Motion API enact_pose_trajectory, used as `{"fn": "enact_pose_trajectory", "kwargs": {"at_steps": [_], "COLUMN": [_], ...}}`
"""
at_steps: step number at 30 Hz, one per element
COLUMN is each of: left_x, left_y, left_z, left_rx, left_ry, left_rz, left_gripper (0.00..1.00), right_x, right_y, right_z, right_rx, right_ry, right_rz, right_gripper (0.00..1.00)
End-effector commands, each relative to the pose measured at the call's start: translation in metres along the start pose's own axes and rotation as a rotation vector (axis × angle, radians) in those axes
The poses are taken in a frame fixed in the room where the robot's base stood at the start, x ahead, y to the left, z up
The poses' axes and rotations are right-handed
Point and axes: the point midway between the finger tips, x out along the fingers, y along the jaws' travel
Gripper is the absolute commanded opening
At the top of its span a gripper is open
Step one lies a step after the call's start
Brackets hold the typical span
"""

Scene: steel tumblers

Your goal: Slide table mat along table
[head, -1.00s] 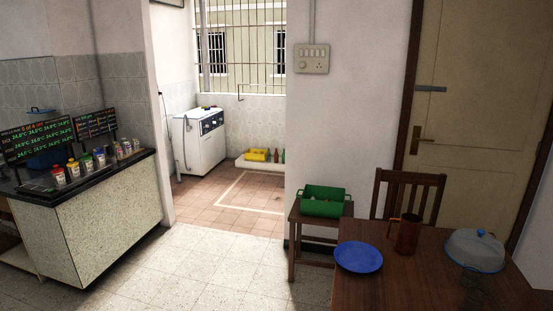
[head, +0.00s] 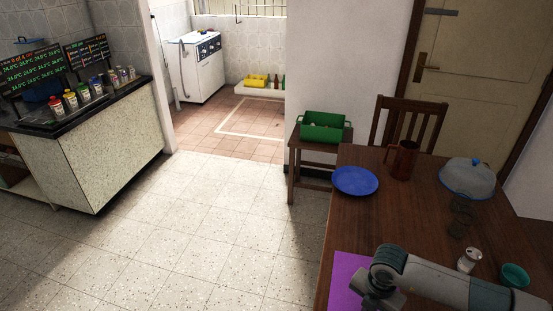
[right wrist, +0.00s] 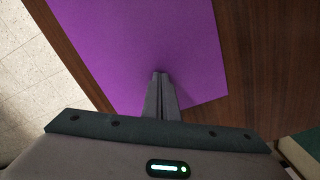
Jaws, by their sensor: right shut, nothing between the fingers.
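The purple table mat (head: 347,270) lies flat on the brown wooden table (head: 400,222), near the table's left edge at the bottom of the head view. In the right wrist view the mat (right wrist: 140,38) fills the upper middle, with bare wood on both sides of it. My right gripper (right wrist: 160,75) is shut and empty, its fingertips over the mat near the mat's near edge. I cannot tell whether they touch it. In the head view my right arm comes in from the right and hides part of the mat. My left gripper is not in view.
A blue plate (head: 355,180), a brown mug (head: 402,160), a domed cover (head: 468,177), a stack of glass (head: 461,215), a shaker (head: 469,260) and a teal bowl (head: 514,275) stand on the table. Bare wood lies between the plate and the mat.

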Motion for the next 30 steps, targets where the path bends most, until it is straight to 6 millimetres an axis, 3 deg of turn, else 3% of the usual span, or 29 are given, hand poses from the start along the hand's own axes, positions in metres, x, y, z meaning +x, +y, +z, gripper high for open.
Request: {"fn": "enact_pose_trajectory", "kwargs": {"at_steps": [30], "left_x": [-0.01], "left_y": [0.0], "left_z": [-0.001], "left_rx": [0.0], "left_ry": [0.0], "left_rz": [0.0], "left_gripper": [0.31], "right_x": [0.0], "right_y": [-0.013], "right_z": [-0.022], "right_rx": [-0.002], "right_ry": [0.001], "right_rz": [0.0], "right_gripper": [0.0]}}
